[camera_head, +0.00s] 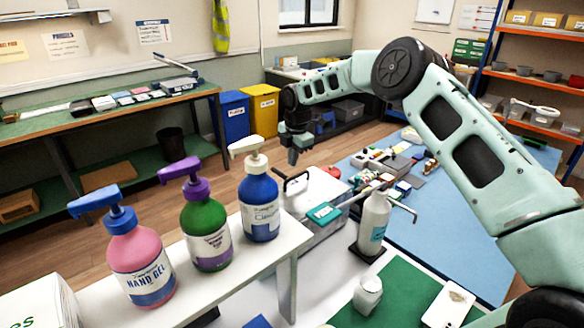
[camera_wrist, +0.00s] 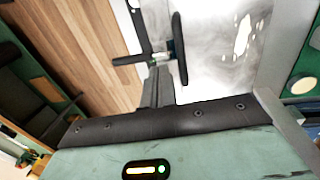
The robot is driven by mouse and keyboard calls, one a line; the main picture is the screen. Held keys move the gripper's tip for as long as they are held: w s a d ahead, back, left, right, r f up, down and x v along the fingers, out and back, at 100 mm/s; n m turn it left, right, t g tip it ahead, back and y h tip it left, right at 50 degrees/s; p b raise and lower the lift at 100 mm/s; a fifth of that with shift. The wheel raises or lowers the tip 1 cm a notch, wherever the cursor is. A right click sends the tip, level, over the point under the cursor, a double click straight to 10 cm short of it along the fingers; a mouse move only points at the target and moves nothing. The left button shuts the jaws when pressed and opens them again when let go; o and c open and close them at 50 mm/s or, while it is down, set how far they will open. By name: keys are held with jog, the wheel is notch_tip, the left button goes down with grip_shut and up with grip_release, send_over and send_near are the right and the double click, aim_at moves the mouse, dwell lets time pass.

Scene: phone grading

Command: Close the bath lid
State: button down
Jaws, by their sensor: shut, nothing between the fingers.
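The bath (camera_head: 318,236) is a pale metal box on the white bench, with a teal label (camera_head: 323,213) on its front part. A pale, shiny panel (camera_head: 326,186) shows at its back, and it looks like the lid; its exact angle is hard to tell. A black handle (camera_head: 297,179) sticks out at the panel's left edge. My gripper (camera_head: 293,158) points down just above this handle, shut and empty. In the wrist view, the fingers (camera_wrist: 158,72) are together beside the black handle (camera_wrist: 180,48), with the shiny metal surface (camera_wrist: 225,50) to the right. Contact is unclear.
Three pump bottles, pink (camera_head: 141,264), green (camera_head: 206,232) and blue (camera_head: 259,206), stand on a white raised shelf (camera_head: 235,268) at the left. A white bottle (camera_head: 373,222) stands right of the bath. A blue mat (camera_head: 455,235) with small parts lies beyond it.

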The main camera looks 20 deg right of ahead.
notch_tip(320, 180, up, 14)
jog(key=s+b, duration=0.2)
jog(key=b, duration=0.1)
jog(key=shift+d, duration=0.35)
